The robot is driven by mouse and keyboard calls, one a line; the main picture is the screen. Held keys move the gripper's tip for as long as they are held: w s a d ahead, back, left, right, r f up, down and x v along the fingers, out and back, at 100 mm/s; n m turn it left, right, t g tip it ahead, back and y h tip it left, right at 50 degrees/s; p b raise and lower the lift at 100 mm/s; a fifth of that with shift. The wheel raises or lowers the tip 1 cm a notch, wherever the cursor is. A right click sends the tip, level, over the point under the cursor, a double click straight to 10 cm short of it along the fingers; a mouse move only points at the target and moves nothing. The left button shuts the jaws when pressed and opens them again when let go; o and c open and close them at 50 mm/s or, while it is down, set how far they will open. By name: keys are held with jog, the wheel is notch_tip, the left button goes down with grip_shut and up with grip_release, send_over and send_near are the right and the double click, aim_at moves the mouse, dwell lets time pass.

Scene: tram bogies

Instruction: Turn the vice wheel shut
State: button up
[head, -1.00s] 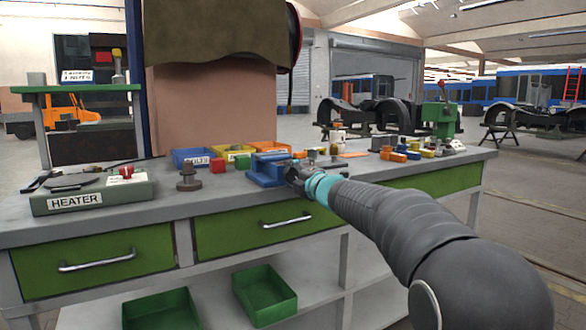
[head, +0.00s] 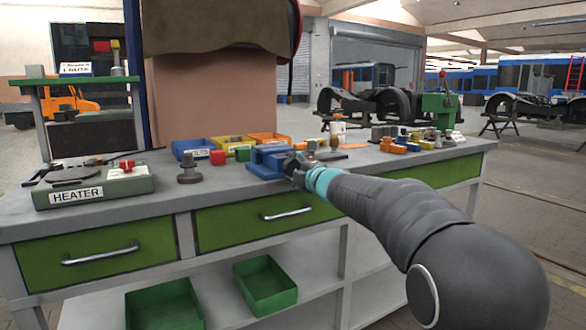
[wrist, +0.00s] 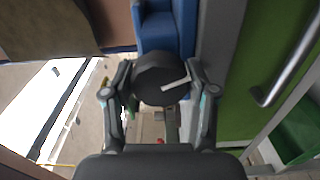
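The blue vice (head: 262,163) stands on the bench top near its front edge, and its blue body also shows at the top of the wrist view (wrist: 160,32). The dark round vice wheel (wrist: 157,72) faces the wrist camera and carries a white mark on its right half. My gripper (wrist: 164,85) has one finger on each side of the wheel, and both fingers appear to touch its rim. In the head view my gripper (head: 294,168) is at the right end of the vice and hides the wheel there. The gap between the vice jaws cannot be made out.
A heater box (head: 95,188) and a dark stub (head: 188,170) stand left of the vice. Blue, yellow and orange bins (head: 192,149) sit behind it. Several small parts (head: 400,143) and a green machine (head: 440,112) are to the right. A drawer handle (head: 286,214) sticks out below.

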jog(key=shift+o, duration=1)
jog(key=shift+d, duration=0.1)
jog(key=v, duration=1.2)
